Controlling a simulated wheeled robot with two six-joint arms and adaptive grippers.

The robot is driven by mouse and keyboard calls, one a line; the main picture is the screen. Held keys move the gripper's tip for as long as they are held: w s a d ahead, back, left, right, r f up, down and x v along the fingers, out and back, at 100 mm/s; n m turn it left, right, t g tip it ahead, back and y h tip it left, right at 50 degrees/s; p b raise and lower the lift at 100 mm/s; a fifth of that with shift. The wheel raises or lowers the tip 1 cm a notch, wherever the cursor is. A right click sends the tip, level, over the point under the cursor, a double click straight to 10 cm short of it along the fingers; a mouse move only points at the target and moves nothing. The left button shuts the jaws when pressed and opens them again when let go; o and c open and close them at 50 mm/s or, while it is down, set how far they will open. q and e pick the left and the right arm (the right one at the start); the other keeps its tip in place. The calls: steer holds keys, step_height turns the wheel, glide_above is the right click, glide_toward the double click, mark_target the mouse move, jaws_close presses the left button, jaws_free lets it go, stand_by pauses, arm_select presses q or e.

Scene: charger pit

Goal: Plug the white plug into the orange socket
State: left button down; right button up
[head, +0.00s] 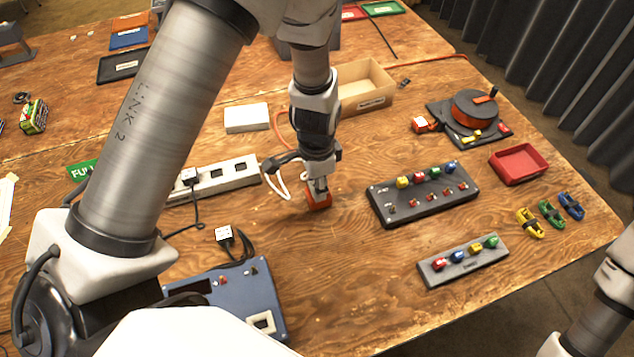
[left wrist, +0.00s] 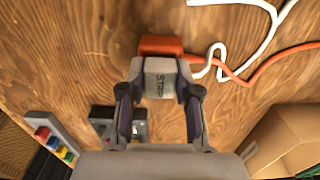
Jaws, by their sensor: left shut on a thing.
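My left gripper (head: 320,188) points down over the table in the head view. It is shut on the white plug (left wrist: 160,80), a pale block marked "STRIP" between the fingers in the left wrist view. The orange socket (left wrist: 160,45) is just beyond the plug's end there; it also shows under the gripper in the head view (head: 318,204). Plug and socket look in line and very close or touching; I cannot tell whether the prongs are in. A white cord (left wrist: 266,38) loops nearby, and an orange cord (left wrist: 262,80) runs from the socket's side. My right gripper is out of view.
A white power strip (head: 235,177) lies left of my gripper. Another white plug (head: 224,233) with black cable lies near a blue panel (head: 262,292). Dark (head: 425,204) and grey (head: 460,264) panels stand right; a cardboard box (head: 362,82) is behind. Bare wood lies in front.

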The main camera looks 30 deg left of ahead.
arm_select(q)
steer(key=shift+f, duration=0.15)
steer(key=c, duration=0.7)
jaws_free()
steer(key=shift+o, duration=1.4)
step_height(320, 180, up, 8)
steer(key=p, duration=0.6)
steer(key=shift+f, duration=0.15)
